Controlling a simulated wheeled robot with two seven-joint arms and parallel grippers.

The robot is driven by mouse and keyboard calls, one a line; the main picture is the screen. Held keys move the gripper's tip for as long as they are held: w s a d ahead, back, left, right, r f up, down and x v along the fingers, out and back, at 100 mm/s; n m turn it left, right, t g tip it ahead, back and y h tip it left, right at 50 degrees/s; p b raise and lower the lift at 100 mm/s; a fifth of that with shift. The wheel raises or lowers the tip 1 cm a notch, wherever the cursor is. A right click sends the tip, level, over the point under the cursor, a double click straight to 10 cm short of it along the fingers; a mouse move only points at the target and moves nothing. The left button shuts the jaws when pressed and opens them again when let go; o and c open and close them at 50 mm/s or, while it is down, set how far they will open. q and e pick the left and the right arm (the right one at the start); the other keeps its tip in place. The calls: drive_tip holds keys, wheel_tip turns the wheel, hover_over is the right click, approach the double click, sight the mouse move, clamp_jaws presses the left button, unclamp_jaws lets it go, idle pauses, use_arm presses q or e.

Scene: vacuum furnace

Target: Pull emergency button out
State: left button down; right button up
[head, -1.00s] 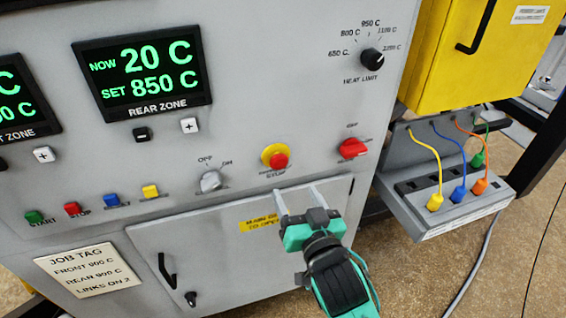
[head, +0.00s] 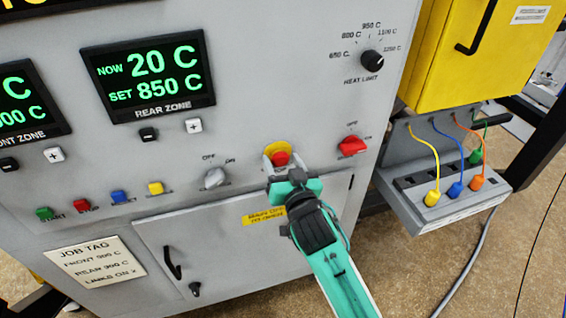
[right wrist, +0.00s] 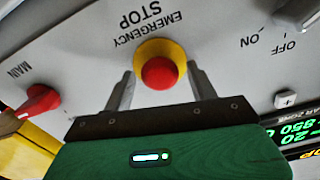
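The emergency button has a red head (head: 281,158) on a round yellow collar (head: 276,148), set in the grey front panel. In the right wrist view the red head (right wrist: 159,73) sits between the two fingers, with the "EMERGENCY STOP" label upside down beyond it. My right gripper (head: 281,163) is at the button, its fingers apart on either side. In the right wrist view the gripper (right wrist: 160,80) is open, with a gap between each finger and the red head. My left gripper is not in view.
A grey switch knob (head: 215,177) is left of the button and a red main switch (head: 352,145) is right of it. Several coloured push buttons line the lower left. A cabinet door (head: 225,245) lies below. A socket shelf with cables (head: 450,205) juts out at right.

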clamp_jaws()
drive_tip(key=shift+v, duration=0.8)
drive_tip(key=shift+w, duration=0.1)
drive_tip(key=shift+o, duration=1.1)
unclamp_jaws()
